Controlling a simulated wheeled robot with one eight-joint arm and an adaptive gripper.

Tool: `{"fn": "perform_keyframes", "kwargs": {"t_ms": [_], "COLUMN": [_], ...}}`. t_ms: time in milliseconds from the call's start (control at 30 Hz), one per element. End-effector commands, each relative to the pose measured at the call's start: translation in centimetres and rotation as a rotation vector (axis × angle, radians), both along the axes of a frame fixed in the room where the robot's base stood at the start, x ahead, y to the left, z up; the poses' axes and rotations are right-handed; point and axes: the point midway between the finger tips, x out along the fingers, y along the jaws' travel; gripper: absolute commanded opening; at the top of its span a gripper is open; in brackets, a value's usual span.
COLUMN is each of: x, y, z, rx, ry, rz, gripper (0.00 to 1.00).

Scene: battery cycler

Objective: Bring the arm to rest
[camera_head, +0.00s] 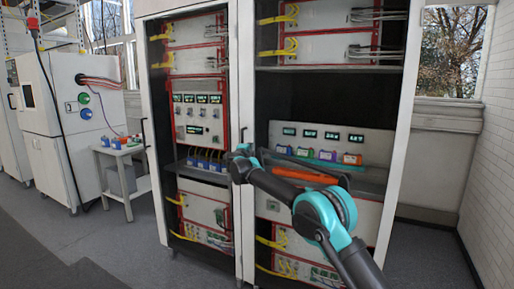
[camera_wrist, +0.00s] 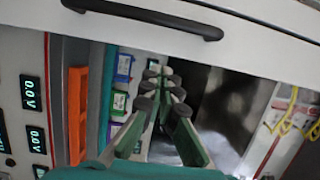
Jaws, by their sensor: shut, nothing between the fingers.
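My gripper (camera_wrist: 161,77) shows in the wrist view, its two green-sided fingers with dark round joints drawn together at the tips. Nothing is held between them. In the head view my arm reaches up from the lower right, and its wrist end is in front of the middle post of the cabinet (camera_head: 247,225). The fingers are hard to make out there. In the wrist view a white panel with a dark handle (camera_wrist: 210,33) crosses above the fingertips. The fingertips look apart from it, though the distance is unclear.
Coloured battery boxes (camera_head: 327,155) stand on the right bay's shelf, beneath lit displays. An orange bar (camera_head: 305,174) is near my forearm. Blue cells (camera_head: 207,165) line the left bay. A small table (camera_head: 118,152) stands at left. Grey floor is clear in front.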

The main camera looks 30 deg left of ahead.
Motion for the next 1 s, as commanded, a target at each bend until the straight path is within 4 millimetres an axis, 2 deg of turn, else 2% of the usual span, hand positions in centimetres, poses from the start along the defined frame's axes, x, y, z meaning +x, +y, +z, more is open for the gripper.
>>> {"fn": "perform_keyframes", "kwargs": {"t_ms": [100, 300, 500, 667, 767, 833, 1000], "x": [-1.6, -3.5, -4.2, -4.0, -2.8, -1.4, 2.3], "y": [1.6, 3.4, 4.0, 3.8, 2.6, 1.0, -5.1], "z": [0.0, 0.0, 0.0, 0.1, 1.1, 2.4, 6.0], "rx": [0.0, 0.0, 0.0, -0.001, -0.016, -0.04, -0.144], "ry": [0.0, 0.0, 0.0, -0.002, -0.026, -0.058, -0.158], "rz": [0.002, 0.001, 0.0, 0.001, 0.014, 0.034, 0.116], "gripper": [0.0, 0.0, 0.0, 0.0, 0.0, 0.0, 0.0]}}
